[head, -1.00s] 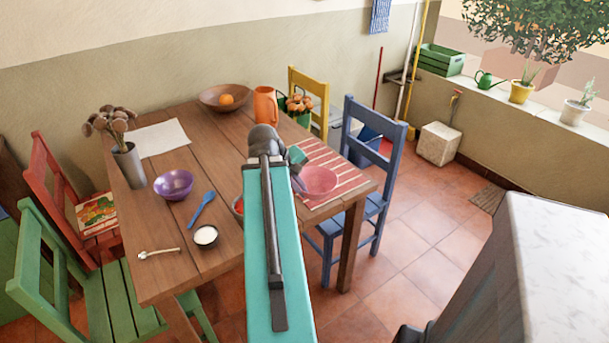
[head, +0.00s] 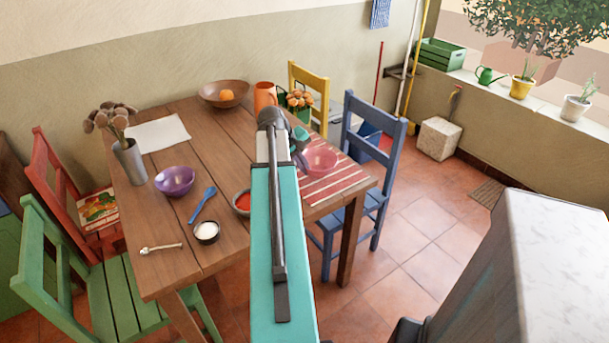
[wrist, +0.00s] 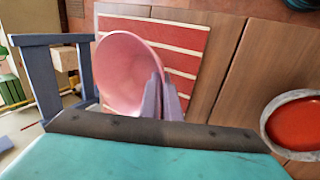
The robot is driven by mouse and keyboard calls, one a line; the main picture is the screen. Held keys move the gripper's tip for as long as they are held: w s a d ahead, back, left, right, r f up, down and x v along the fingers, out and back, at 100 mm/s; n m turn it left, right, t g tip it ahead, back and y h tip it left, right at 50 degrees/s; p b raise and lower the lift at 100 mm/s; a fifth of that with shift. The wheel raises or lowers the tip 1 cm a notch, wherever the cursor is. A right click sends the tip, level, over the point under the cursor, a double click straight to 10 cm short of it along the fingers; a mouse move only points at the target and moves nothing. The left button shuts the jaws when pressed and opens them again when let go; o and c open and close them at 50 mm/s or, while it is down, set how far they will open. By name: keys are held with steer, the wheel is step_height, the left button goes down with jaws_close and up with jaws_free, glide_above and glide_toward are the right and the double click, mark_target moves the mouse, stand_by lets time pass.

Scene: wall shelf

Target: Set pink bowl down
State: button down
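The pink bowl (head: 321,161) is over the red-and-white striped mat (head: 338,186) at the right end of the table. My gripper (head: 300,156) is at the bowl's left rim. In the wrist view, the purple-grey fingers (wrist: 162,103) close on the rim of the pink bowl (wrist: 122,68), which looks empty. The striped mat (wrist: 190,48) shows behind it. The bowl's underside is hidden, so I cannot tell whether it touches the mat.
A bowl of red food (head: 242,202) stands left of the mat, partly behind my arm. An orange jug (head: 264,97) and a wooden bowl with an orange (head: 212,97) stand farther back. A blue chair (head: 376,150) stands close at the table's right end.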

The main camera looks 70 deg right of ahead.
steer(key=shift+w+d, duration=0.1)
steer(key=shift+d, duration=0.2)
steer(key=shift+f, duration=0.1)
steer(key=shift+f+p, duration=0.3)
steer(key=shift+f, duration=1.35)
steer(key=shift+f, duration=0.15)
steer(key=c, duration=2)
jaws_free()
steer(key=shift+b+v, duration=0.4)
steer(key=shift+v, duration=5.75)
